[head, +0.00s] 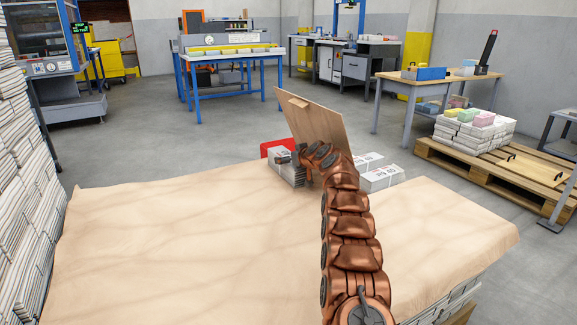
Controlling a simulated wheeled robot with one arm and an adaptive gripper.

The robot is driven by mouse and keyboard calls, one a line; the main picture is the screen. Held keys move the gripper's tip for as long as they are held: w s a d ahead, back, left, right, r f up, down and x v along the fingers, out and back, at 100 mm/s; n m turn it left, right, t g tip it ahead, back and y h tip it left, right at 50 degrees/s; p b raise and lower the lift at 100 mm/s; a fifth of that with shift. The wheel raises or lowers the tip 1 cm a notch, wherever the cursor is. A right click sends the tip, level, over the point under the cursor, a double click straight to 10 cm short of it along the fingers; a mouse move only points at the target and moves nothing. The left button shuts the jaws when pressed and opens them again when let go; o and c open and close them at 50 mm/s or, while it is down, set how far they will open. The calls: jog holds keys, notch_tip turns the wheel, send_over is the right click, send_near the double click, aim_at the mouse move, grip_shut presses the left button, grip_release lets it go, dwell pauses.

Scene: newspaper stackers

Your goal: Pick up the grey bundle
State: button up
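A grey-white bundle (288,176) of stacked papers stands past the far edge of the paper-covered surface, left of the end of my arm. My copper-coloured arm reaches from the bottom right up to it. My gripper (290,157) is at the bundle's top right, seen small and partly hidden by my arm. I cannot tell whether its fingers are open or shut, or whether they touch the bundle. Two more pale bundles (381,179) lie to the right of my arm. Which bundle is the grey one is hard to tell.
A tilted wooden board (316,122) rises right behind my gripper. A red object (272,147) is behind the bundle. The brown paper sheet (170,235) in front is bare. Newspaper stacks (22,190) stand at left. A pallet (470,170) carries more bundles at right.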

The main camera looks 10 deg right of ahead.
jog(key=shift+w+f, duration=0.1)
jog(key=shift+w, duration=0.15)
jog(key=shift+c, duration=0.2)
jog(key=c, duration=1.9)
jog(key=shift+o, duration=0.2)
jog(key=shift+a, duration=0.15)
